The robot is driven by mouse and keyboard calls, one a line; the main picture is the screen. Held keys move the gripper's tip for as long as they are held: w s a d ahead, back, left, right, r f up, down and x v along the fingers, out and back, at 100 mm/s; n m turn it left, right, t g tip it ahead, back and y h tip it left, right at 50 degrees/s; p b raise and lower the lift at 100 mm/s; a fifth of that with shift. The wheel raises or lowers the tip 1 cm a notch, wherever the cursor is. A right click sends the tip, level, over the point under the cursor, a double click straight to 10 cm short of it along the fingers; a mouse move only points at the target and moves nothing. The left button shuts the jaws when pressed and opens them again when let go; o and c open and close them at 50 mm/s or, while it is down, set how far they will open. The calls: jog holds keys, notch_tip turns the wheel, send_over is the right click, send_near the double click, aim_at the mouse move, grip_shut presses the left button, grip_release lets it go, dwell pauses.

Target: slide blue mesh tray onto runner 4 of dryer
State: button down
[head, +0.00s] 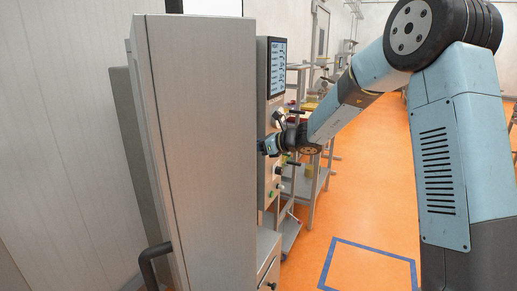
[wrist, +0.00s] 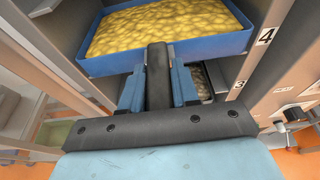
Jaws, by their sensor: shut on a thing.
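The blue mesh tray (wrist: 200,50) carries a layer of yellow pieces and fills the top of the wrist view. It lies between the dryer's side walls, beside the label 4 (wrist: 265,36) on the right upright. My gripper (wrist: 158,60) is shut on the front edge of the tray. How the tray's edges sit on the runners is hidden. In the head view my gripper (head: 268,146) is at the right side of the dryer (head: 205,150), partly hidden by a large grey metal panel. The tray does not show in that view.
Below, by the label 3 (wrist: 239,85), another tray (wrist: 206,80) with pale contents shows partly behind my gripper.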

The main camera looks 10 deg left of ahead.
jog(key=shift+w+a, duration=0.25)
jog(key=shift+a, duration=0.4)
jog(key=shift+w+a, duration=0.2)
jog(key=shift+a, duration=0.4)
jog(key=shift+w+a, duration=0.25)
jog(key=shift+a, duration=0.4)
jog(key=shift+f, duration=0.4)
dwell(0.5)
jog(key=c, duration=0.8)
grip_release()
jog(key=shift+o, duration=0.2)
jog(key=shift+d, duration=0.15)
jog(key=v, duration=1.3)
jog(key=shift+d, duration=0.25)
jog(key=shift+s+r, duration=0.1)
jog(key=shift+s, duration=0.1)
